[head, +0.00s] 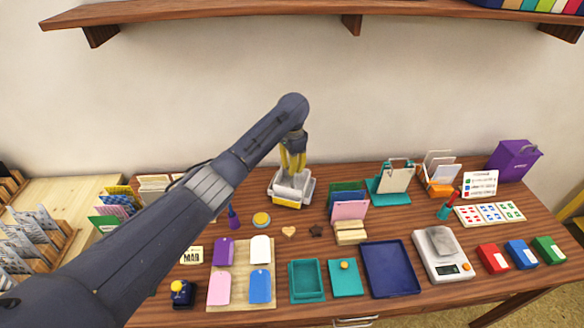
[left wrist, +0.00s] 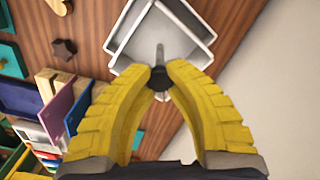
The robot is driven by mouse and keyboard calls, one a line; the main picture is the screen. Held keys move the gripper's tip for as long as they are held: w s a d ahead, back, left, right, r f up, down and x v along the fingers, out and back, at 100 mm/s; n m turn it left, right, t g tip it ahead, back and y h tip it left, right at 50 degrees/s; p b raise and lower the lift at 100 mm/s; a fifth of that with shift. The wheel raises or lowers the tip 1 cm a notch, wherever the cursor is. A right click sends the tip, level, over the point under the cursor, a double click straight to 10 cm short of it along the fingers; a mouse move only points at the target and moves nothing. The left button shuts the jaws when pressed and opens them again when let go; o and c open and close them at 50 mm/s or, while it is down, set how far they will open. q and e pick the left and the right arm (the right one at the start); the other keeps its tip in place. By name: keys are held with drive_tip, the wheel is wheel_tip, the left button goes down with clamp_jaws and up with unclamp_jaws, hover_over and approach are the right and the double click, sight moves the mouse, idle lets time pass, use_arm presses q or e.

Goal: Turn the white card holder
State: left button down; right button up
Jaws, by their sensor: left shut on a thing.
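The white card holder (head: 281,198) stands at the back middle of the table, below my left gripper (head: 293,168). It looks whitish grey with a yellow patch on its front. In the left wrist view, the holder (left wrist: 128,30) shows as an open tray with compartments and a thin upright post in the middle. The yellow fingers of my left gripper (left wrist: 160,82) are closed together on a small dark knob at the near end of that post. The fingers hide part of the holder. My right gripper is in neither view.
A round yellow-topped tin (head: 261,219) and a dark star (head: 317,230) lie in front of the holder. Pink and green cards in a wooden stand (head: 350,232) are to its right. A teal clipboard stand (head: 389,190) is farther right. The wall is close behind.

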use_arm(q)
drive_tip(key=shift+n, duration=2.1)
drive_tip(key=c, duration=1.1)
unclamp_jaws()
drive_tip(key=shift+r, duration=0.1)
wheel_tip(320, 180, up, 12)
